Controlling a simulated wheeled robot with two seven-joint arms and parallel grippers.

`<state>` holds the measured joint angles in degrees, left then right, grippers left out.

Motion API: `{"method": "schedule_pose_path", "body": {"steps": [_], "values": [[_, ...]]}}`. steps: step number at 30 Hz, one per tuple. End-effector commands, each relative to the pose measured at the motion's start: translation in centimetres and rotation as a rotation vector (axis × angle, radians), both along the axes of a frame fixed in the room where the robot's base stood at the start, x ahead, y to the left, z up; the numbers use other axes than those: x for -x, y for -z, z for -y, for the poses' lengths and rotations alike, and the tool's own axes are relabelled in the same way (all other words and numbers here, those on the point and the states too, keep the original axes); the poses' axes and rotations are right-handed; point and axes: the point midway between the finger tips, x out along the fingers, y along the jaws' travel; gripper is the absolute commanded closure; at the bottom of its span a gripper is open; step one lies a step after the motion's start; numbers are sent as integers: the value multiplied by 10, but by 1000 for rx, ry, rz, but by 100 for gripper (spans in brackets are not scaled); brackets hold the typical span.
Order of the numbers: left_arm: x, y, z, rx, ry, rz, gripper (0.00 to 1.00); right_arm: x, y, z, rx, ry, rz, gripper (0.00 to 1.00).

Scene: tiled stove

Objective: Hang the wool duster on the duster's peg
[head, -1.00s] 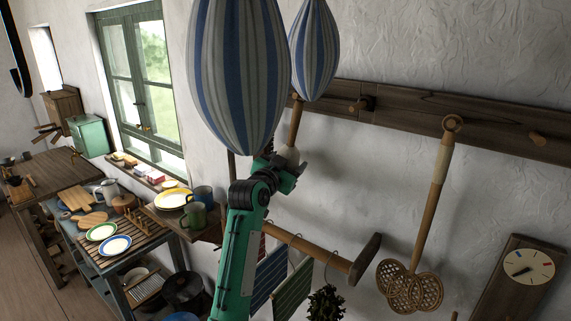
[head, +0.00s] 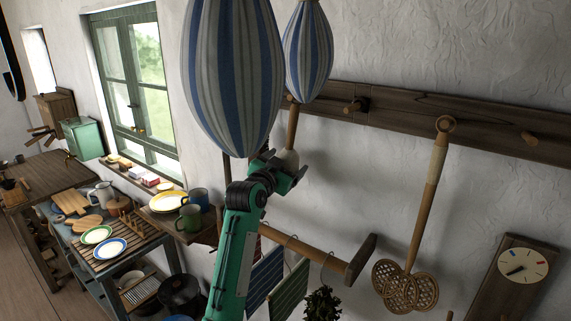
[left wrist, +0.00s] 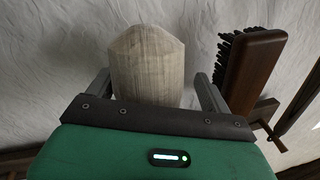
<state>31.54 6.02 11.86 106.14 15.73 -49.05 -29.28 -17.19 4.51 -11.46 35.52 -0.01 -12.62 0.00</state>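A long brown-handled tool with a pale rounded lower end (head: 288,160) hangs below the plank rail. I take it for the wool duster but cannot be sure. My left gripper (head: 284,172) is at that pale end. In the left wrist view, the pale end (left wrist: 147,65) stands between the two fingers, with a small gap at the right finger. The fingers look open, and the palm hides its lower part. Bare pegs (head: 353,105) and (head: 530,138) stick out of the plank rail (head: 480,127). My right gripper is not in view.
Two blue-and-white striped bulbous shapes (head: 232,70) and (head: 308,50) hang in front of the wall. A carpet beater (head: 405,290) hangs right of the arm. A dark-bristled brush (left wrist: 255,70) is close to the right finger. A towel bar (head: 310,255) lies below.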

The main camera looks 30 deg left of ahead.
Motion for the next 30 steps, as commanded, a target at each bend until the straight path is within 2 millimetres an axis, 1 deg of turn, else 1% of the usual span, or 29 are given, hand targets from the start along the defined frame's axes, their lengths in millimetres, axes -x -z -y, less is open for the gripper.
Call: {"method": "schedule_pose_path", "body": {"steps": [9,11,14,17,24,30], "values": [[1,1,0,0,0,0,16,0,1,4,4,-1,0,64],[4,2,0,-1,0,0,16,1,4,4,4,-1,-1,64],[14,3,0,-1,-1,1,16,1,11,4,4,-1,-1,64],[30,5,1,-3,-1,1,16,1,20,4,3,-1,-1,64],[80,6,1,-4,-1,2,16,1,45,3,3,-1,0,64],[116,5,3,-3,-2,1,16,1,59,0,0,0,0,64]]}}
